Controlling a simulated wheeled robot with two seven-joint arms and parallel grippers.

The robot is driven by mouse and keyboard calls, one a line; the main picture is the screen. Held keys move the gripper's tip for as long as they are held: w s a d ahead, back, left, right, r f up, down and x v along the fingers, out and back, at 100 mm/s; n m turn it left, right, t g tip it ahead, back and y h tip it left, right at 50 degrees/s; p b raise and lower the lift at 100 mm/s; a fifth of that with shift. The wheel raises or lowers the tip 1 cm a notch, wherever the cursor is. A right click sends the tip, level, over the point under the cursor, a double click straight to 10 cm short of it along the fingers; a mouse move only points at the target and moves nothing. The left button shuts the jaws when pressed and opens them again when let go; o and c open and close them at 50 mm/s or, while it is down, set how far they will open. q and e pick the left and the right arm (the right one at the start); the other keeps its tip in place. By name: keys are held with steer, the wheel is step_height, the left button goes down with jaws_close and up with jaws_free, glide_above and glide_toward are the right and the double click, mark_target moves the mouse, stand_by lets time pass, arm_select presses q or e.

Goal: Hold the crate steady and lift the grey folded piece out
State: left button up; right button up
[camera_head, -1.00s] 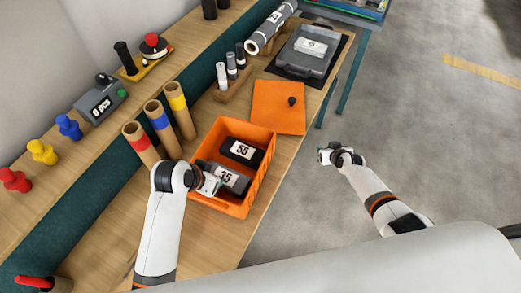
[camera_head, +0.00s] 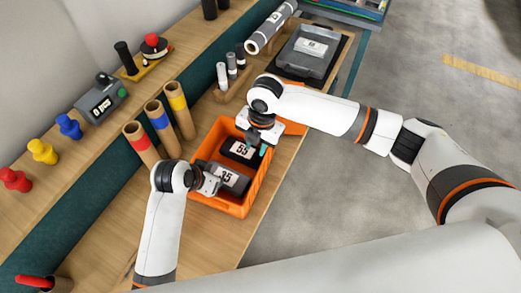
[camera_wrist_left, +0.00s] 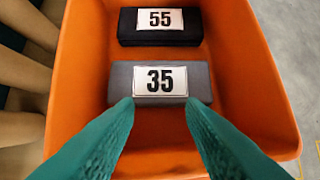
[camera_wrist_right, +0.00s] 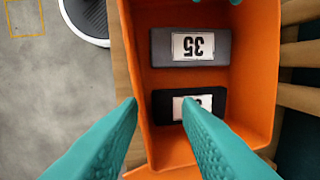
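The orange crate (camera_head: 232,208) stands on the wooden bench. Inside it lie the grey folded piece (camera_head: 232,180), labelled 35, nearer me, and a black folded piece (camera_head: 238,150), labelled 55, farther back. Both show in the left wrist view, the grey one (camera_wrist_left: 203,82) between my open left fingertips (camera_wrist_left: 160,105). My left gripper (camera_head: 213,182) is over the crate's near left part, beside the grey piece. My right gripper (camera_head: 265,150) is open and empty above the crate's far right part.
A flat orange panel (camera_head: 294,128) lies behind the crate, partly covered by my right arm. Cardboard tubes (camera_head: 160,128) with coloured bands stand close to the crate's left. A grey case (camera_head: 305,58) is at the bench's far end. Open floor lies to the right.

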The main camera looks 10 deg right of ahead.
steer(key=shift+s+d+n+g+h, duration=0.15)
steer(key=shift+s+n+h, duration=0.2)
steer(key=shift+s, duration=0.2)
steer(key=shift+s+d+n+g+h, duration=0.15)
steer(key=shift+s+n+h, duration=0.15)
steer(key=shift+s, duration=0.25)
steer(key=shift+s+d+f, duration=0.1)
steer(key=shift+s+f, duration=0.05)
steer(key=shift+f, duration=0.2)
glide_toward(261, 182)
steer(key=f, duration=0.5)
steer(key=shift+w+f, duration=0.2)
steer(key=shift+w, duration=0.05)
jaws_close()
steer(key=shift+d, duration=0.1)
